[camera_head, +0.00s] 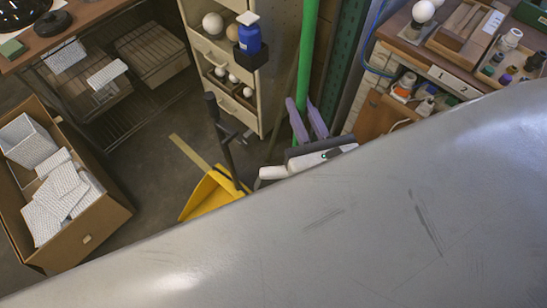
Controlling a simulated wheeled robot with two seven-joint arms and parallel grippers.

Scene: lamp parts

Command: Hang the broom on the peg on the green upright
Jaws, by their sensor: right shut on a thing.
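My right gripper (309,117) has two pale lavender fingers and is near the middle of the view. It is shut on a bright green pole (307,50), which looks like the broom's handle and runs up out of the top of the picture. The broom's head cannot be made out. A dark green perforated upright (344,60) stands just right of the pole, with a gap between them in the picture. I cannot make out its peg. My left gripper is not in view.
A yellow dustpan (208,194) with a black handle is on the floor left of the gripper. A drawer cabinet (215,55) stands behind it. A cardboard box (85,240) of white parts is at left, a cluttered bench (455,70) at right. My grey arm hides the lower right.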

